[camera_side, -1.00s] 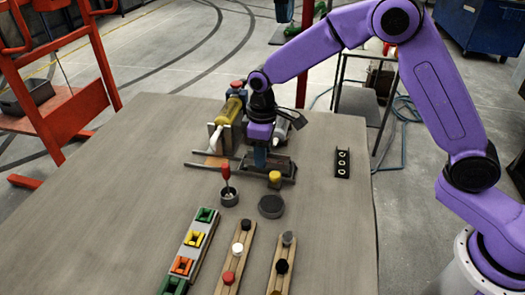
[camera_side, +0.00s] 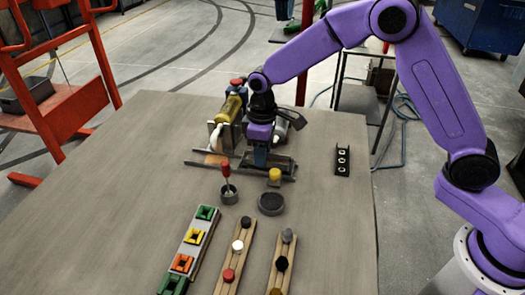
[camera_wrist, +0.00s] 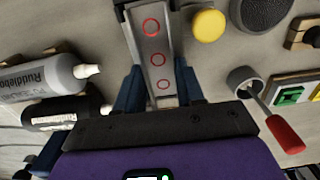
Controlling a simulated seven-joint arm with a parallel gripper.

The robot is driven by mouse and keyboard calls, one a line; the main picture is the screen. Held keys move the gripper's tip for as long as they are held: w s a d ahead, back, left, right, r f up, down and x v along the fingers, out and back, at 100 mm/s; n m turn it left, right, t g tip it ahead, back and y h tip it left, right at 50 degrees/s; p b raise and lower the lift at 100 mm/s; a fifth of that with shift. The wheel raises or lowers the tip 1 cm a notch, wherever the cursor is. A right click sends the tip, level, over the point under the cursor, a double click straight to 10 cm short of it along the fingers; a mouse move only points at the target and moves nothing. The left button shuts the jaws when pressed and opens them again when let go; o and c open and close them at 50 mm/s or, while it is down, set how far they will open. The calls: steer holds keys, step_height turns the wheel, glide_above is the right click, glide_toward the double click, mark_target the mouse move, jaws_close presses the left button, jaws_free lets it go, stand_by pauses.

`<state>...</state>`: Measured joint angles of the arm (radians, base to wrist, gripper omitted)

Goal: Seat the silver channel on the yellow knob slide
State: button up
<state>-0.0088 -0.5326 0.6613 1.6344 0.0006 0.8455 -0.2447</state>
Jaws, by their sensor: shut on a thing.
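My gripper (camera_side: 260,158) is low over the table and shut on the silver channel, with one finger on each side of it in the wrist view (camera_wrist: 160,80). The silver channel (camera_wrist: 152,40) runs away from the fingers, with red rings along its floor. In the side view, the fingers and a dark rail-like part hide much of it. A yellow knob (camera_side: 275,174) stands just right of my gripper; in the wrist view its round top (camera_wrist: 208,25) is beside the channel. I cannot tell whether the channel touches the slide beneath.
A red-handled tool stands in a small cup (camera_side: 228,195), near a dark round disc (camera_side: 271,204). Bottles (camera_side: 230,108) lie behind my gripper. A black block with rings (camera_side: 342,162) lies to the right. Racks of coloured pieces (camera_side: 190,250) are in front. The table's left side is clear.

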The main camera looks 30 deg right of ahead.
steer(key=shift+f, duration=0.1)
stand_by(0.5)
steer(key=o, duration=1.5)
steer(key=shift+o, duration=0.2)
steer(key=shift+r, duration=3)
